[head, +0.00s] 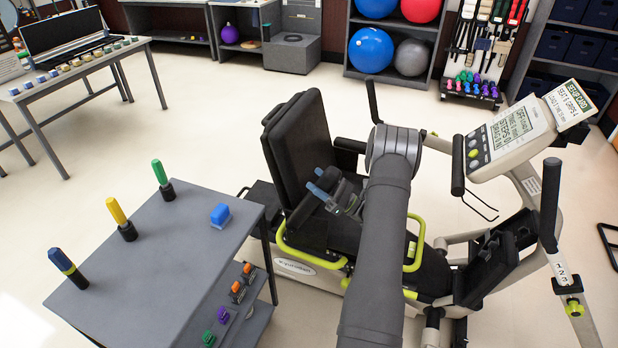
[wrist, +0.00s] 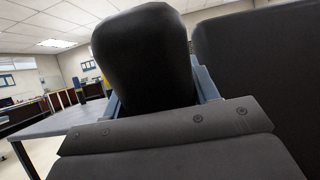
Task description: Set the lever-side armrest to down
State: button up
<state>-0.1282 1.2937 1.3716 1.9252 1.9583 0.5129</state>
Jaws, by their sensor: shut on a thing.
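The black padded armrest (wrist: 145,55) fills the middle of the wrist view and rises above my gripper, beside the dark backrest (wrist: 262,60). My gripper (wrist: 157,88) has a blue-grey finger on each side of the armrest and is shut on it. In the head view my gripper (head: 320,184) is at the near side of the seat, in front of the backrest (head: 300,140). Its blue fingertips show there, but the held pad is hard to tell from the dark seat and gripper. The far armrest (head: 350,146) sticks forward beside the backrest.
Yellow-green side handles (head: 308,255) edge the seat. The console (head: 510,135) and an upright arm lever (head: 549,200) stand at the right. A grey table (head: 165,250) with coloured pegs and a blue block (head: 220,215) is close at the left. Open floor lies behind.

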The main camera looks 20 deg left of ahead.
jog(key=shift+d+f, duration=0.25)
jog(key=shift+d, duration=0.2)
jog(key=o, duration=1.4)
jog(key=shift+c, duration=0.6)
